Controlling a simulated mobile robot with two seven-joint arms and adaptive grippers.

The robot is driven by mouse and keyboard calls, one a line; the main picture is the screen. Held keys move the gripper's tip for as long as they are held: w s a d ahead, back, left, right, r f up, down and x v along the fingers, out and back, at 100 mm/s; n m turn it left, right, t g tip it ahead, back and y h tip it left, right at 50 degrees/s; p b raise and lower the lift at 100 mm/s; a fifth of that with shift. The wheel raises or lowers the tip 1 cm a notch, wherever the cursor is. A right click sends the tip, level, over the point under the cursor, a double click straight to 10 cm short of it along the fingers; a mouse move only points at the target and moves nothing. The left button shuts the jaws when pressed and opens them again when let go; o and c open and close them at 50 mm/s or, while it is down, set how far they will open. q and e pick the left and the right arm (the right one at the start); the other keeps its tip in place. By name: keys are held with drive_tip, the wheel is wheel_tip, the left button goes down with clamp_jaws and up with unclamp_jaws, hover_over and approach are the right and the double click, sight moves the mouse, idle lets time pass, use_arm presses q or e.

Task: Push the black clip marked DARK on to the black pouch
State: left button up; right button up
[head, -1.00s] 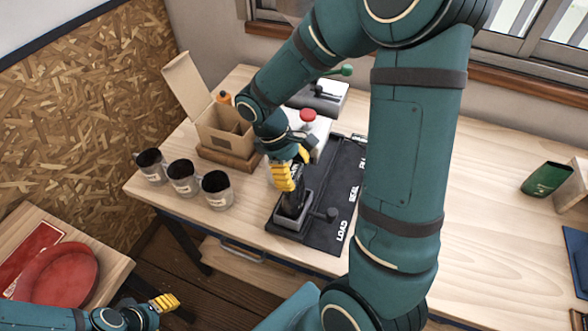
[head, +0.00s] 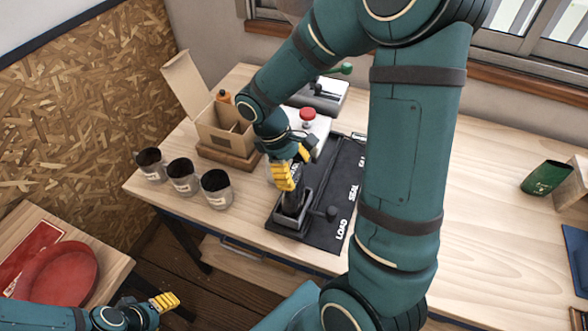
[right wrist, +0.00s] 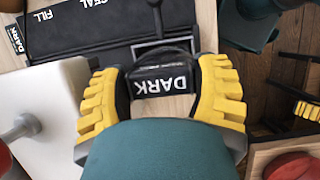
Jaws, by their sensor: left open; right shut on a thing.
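The black clip marked DARK (right wrist: 162,85) is between the yellow fingers of my right gripper (right wrist: 160,98) in the right wrist view. The clip and the gripper cover much of the pouch, and I cannot tell whether clip and pouch touch. My left gripper (head: 164,302) is open and empty, low at the left, away from the bench.
The black mat (head: 331,190) carries words such as LOAD and SEAL. Several dark-filled cups (head: 216,190) and an open cardboard box (head: 223,130) stand left of it. A red knob (head: 308,114) is behind. A green pouch (head: 546,178) stands far right.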

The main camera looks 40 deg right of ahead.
drive_tip(key=shift+f+b, duration=0.5)
drive_tip(key=shift+f, duration=0.35)
idle(1.1)
drive_tip(key=shift+s+f, duration=0.1)
drive_tip(key=shift+f, duration=0.05)
drive_tip(key=o, duration=0.9)
drive_tip(key=shift+c, duration=0.2)
drive_tip(key=shift+r, duration=0.2)
drive_tip(key=shift+r+p, duration=2.9)
drive_tip(key=shift+r, duration=0.5)
